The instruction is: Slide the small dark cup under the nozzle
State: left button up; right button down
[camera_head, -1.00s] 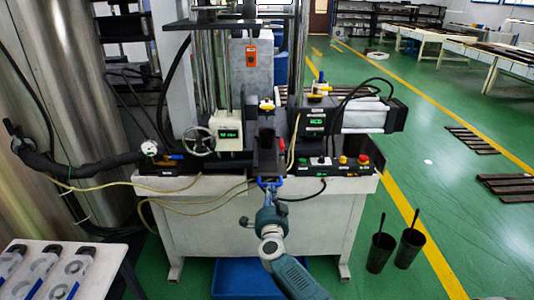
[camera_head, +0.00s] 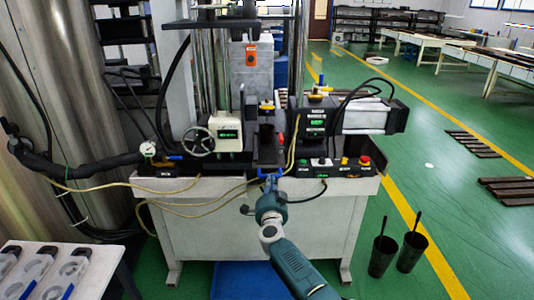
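The small dark cup (camera_head: 267,134) appears upright in the middle of the machine, between the digital readout box and the right-hand control block. Its outline merges with the black parts around it, and the nozzle cannot be made out clearly. My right gripper (camera_head: 270,173) reaches in from below, at the machine's front table edge. Its blue fingertips are spread apart with nothing visible between them, just in front of and below the cup, apparently not touching it. My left gripper is not in view.
The white machine table (camera_head: 330,188) carries a hand wheel (camera_head: 197,142), a digital readout box (camera_head: 228,132) and a button panel (camera_head: 335,166). Yellow cables hang over its front.

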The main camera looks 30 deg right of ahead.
jog(key=shift+b+x, duration=0.55)
jog(key=shift+x, duration=0.3)
dwell(0.6)
jog(key=p+v, duration=0.5)
jog(key=v, duration=0.2)
dwell(0.5)
jog(key=shift+a, duration=0.1)
